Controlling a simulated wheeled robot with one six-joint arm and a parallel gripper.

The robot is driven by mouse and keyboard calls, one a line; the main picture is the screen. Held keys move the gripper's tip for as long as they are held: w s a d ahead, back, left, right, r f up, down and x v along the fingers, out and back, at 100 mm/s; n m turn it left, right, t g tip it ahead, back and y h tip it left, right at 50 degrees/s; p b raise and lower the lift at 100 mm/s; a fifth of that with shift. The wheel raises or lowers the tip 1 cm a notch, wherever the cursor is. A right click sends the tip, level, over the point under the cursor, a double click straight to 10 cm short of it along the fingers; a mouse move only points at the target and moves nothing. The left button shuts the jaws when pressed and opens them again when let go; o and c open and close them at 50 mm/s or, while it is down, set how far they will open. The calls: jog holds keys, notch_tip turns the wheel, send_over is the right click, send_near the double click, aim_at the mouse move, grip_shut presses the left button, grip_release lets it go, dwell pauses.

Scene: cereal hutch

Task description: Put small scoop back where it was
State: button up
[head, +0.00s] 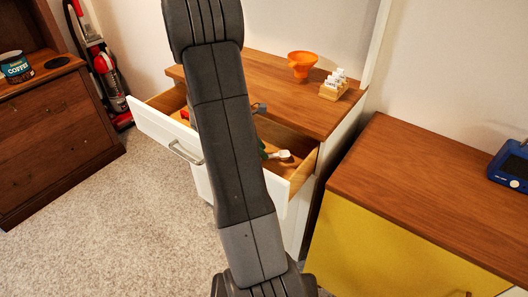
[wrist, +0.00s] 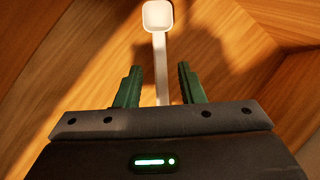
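The small white scoop (wrist: 158,16) shows at the top of the wrist view, with its handle running down between my gripper's fingers. My gripper (wrist: 159,70) has two green fingers, spread apart, with a gap on each side of the handle. In the head view the scoop (head: 281,155) is inside the open white drawer (head: 165,128), beside the green fingers of my gripper (head: 264,151). The scoop appears to be at or near the drawer's wooden floor; exact contact is unclear. My arm hides the middle of the drawer.
The wooden counter (head: 270,78) above the drawer holds an orange funnel (head: 302,64) and a small wooden rack (head: 334,90) with white bottles. A yellow-fronted cabinet (head: 385,250) stands at right. A red vacuum cleaner (head: 105,70) stands at left. Carpet is clear at front left.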

jog(key=p+v, duration=0.1)
jog(key=v, duration=0.8)
jog(key=shift+a+r, duration=0.15)
jog(key=shift+r, duration=0.2)
dwell(0.6)
